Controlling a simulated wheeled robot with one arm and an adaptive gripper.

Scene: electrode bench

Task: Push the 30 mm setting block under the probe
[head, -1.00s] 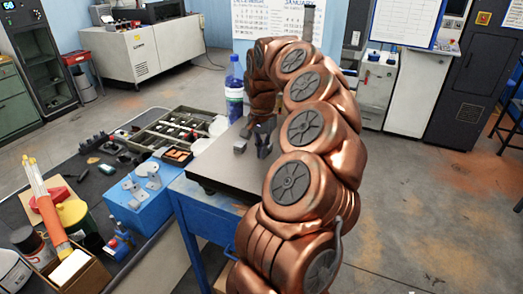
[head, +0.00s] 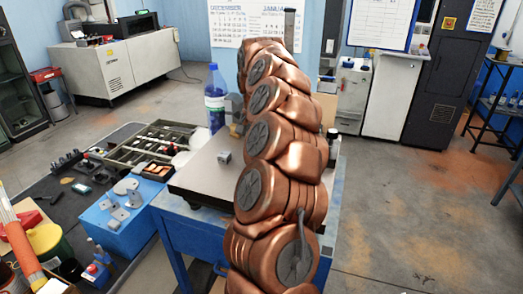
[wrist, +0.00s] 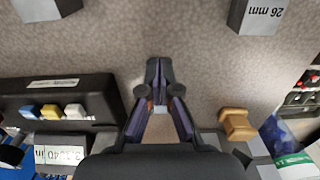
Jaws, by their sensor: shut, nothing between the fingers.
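My gripper (wrist: 158,72) is shut and empty above the grey plate (wrist: 200,60) in the wrist view. It is hidden behind my arm in the head view. A grey block marked "26 mm" (wrist: 262,14) is cut off at the top right, its label upside down. Another grey block (wrist: 47,8) is cut off at the top left, with no readable number. Neither touches my fingers. In the head view a small grey block (head: 224,157) sits on the plate (head: 190,183), left of my arm; its marking is too small to read. I cannot identify the 30 mm block or the probe.
A black readout box (wrist: 60,100) with coloured buttons lies left of my gripper in the wrist view. A wooden spool-shaped piece (wrist: 237,124) is at the right. A bottle (head: 215,100) stands behind the plate. A blue box (head: 117,212) stands left of it.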

